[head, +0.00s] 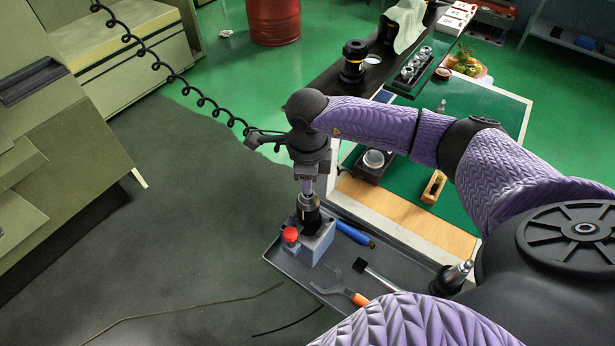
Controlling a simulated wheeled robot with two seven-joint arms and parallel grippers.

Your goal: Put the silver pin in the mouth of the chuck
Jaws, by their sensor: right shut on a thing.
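My right gripper (307,184) points straight down over the tray, its arm coming in from the right. It is shut on the silver pin (307,188), of which only a short bright piece shows between the fingers. Directly below is the dark chuck (308,204), upright on a grey block (317,242). The pin is in line with the chuck's top. I cannot tell whether its lower end is inside the mouth or just above it, as the gripper hides the mouth. My left gripper is not in view.
A red knob (290,234) sits beside the chuck. A coiled black cable (205,99) hangs behind the gripper. A green mat (405,190) lies beyond.

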